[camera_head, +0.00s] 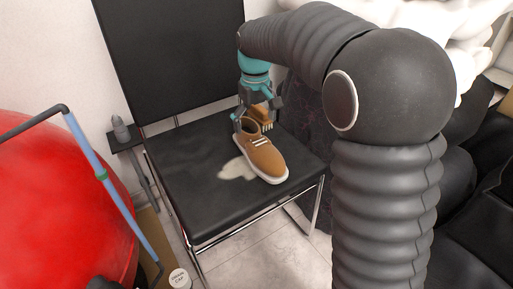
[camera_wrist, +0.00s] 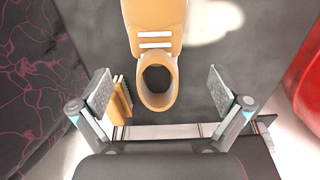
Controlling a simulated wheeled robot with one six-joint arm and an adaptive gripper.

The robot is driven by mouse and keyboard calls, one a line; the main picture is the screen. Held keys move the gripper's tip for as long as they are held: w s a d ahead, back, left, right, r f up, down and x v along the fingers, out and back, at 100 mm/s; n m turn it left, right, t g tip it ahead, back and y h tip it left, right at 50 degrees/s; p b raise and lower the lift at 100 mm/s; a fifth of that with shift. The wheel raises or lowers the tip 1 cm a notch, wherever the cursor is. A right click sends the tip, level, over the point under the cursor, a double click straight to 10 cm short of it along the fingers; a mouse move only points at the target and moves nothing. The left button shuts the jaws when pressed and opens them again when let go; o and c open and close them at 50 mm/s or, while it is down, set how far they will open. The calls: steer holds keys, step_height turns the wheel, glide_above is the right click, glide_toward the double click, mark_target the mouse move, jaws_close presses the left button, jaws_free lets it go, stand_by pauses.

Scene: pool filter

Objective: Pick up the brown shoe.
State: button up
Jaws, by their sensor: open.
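The brown shoe (camera_head: 262,152) with white laces and a white sole lies upright on the black seat of a chair (camera_head: 200,165). Its toe points toward the front of the seat and its heel toward the backrest. My gripper (camera_head: 254,124) is over the heel end in the head view. In the wrist view the shoe (camera_wrist: 155,50) shows its ankle opening near the middle, and my gripper's two open fingers (camera_wrist: 160,92) stand to either side of the heel, apart from it.
A small brown brush-like object (camera_wrist: 121,100) lies close beside the left finger; it also shows behind the shoe (camera_head: 265,117). A pale patch (camera_head: 237,169) marks the seat. A large red ball-like object (camera_head: 60,200) stands at left. The chair's backrest (camera_head: 175,55) rises behind.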

mark_target(256, 134)
steer(key=shift+w+d+f+b, duration=0.15)
steer(key=shift+f+b, duration=0.15)
steer(key=shift+f, duration=1.05)
steer(key=shift+w+f+b, duration=0.15)
steer(key=shift+f+b, duration=0.15)
steer(key=shift+f, duration=1.05)
steer(key=c, duration=1.5)
steer(key=shift+r, duration=0.1)
